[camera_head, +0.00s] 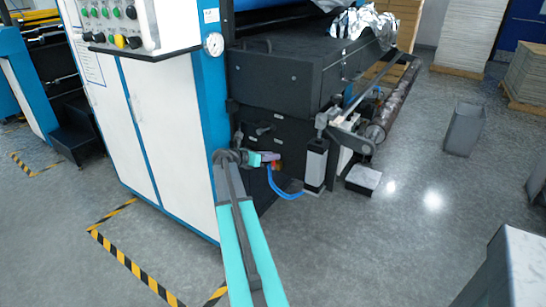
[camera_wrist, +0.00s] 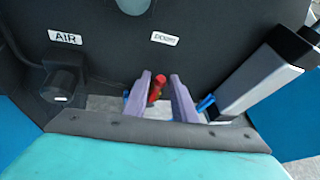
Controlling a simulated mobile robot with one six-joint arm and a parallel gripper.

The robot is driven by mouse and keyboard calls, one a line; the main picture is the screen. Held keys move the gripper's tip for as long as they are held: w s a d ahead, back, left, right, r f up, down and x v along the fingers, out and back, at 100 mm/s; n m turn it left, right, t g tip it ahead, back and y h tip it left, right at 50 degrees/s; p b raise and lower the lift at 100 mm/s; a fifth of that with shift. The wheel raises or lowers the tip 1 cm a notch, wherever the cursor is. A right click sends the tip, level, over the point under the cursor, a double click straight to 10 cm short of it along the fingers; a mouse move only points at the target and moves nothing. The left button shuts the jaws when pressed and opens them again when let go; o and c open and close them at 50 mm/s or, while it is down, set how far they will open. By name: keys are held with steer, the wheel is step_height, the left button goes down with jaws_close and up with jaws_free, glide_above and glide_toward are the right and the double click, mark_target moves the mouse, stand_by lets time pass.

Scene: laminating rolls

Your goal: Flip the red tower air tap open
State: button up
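The red air tap (camera_wrist: 156,88) shows in the wrist view on the dark machine panel, with its small red lever seen between my fingers. My gripper (camera_wrist: 160,77) has two purple fingers standing apart, one on each side of the tap. The lever lies close to the left finger; I cannot tell whether they touch. In the head view my gripper (camera_head: 272,157) is at the dark lower panel, beside the tap (camera_head: 276,165), which is small and partly hidden there. The fingers hide the lower part of the tap in the wrist view.
An AIR label (camera_wrist: 65,37) is left above a black fitting (camera_wrist: 62,84). A second label (camera_wrist: 164,38) is above the tap. A grey cylinder (camera_wrist: 262,80) stands right. A blue hose (camera_head: 285,190) hangs below the tap. A grey bin (camera_head: 464,128) stands on open floor.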

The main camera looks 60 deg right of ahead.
steer(key=shift+x, duration=1)
steer(key=shift+c, duration=0.4)
